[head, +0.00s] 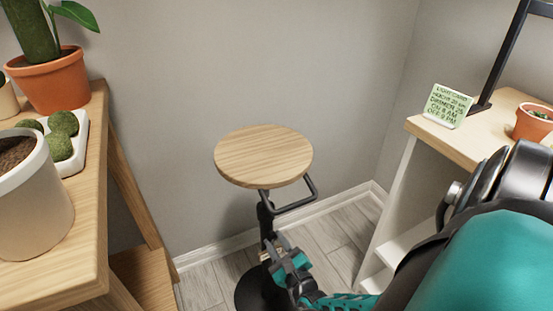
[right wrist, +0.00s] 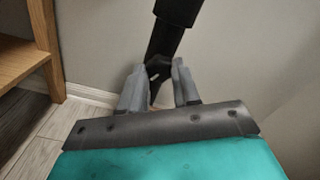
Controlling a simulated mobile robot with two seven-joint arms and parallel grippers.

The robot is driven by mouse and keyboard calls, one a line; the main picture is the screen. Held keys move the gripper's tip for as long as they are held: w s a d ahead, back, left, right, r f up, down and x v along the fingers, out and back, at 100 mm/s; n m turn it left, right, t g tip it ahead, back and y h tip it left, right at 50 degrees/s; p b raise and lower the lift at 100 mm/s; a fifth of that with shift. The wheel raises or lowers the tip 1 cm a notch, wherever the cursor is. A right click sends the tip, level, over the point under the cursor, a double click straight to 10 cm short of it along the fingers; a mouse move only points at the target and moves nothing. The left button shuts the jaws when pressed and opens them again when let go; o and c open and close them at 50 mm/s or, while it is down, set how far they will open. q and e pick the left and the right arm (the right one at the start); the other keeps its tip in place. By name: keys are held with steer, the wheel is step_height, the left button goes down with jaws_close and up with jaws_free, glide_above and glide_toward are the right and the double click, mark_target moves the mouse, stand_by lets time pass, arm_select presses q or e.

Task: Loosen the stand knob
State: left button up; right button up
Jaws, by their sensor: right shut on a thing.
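The stand has a round wooden top (head: 263,157), a black post (head: 266,222) and a dark round base (head: 252,291) on the floor. Its post also shows in the right wrist view (right wrist: 168,38), running up at a tilt in that picture. My right gripper (head: 283,258) is at the post, below the wooden top. In the right wrist view its two grey fingers (right wrist: 157,78) are on either side of a small black part at the post, the stand knob (right wrist: 158,69). The fingers hide much of the knob. My left gripper is not in view.
A wooden plant bench (head: 92,190) with pots and a white tray (head: 76,155) of moss balls stands at left. At right is a shelf unit (head: 465,145) with a light card (head: 447,106) and a small potted plant (head: 535,122). A wall is close behind the stand.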

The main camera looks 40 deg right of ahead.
steer(key=n, duration=0.5)
steer(key=shift+r+n, duration=0.1)
steer(key=shift+n, duration=0.2)
steer(key=n+p, duration=0.1)
steer(key=n, duration=0.2)
steer(key=shift+w+n, duration=0.1)
steer(key=shift+n, duration=0.2)
steer(key=n, duration=0.2)
steer(key=shift+n+p, duration=0.3)
steer(key=n+p, duration=0.1)
steer(key=n, duration=0.5)
steer(key=shift+r, duration=0.1)
steer(key=n+p, duration=0.1)
steer(key=n, duration=0.2)
steer(key=shift+n, duration=0.4)
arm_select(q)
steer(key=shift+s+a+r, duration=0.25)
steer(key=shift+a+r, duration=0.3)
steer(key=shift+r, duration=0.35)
arm_select(e)
steer(key=shift+n, duration=1.1)
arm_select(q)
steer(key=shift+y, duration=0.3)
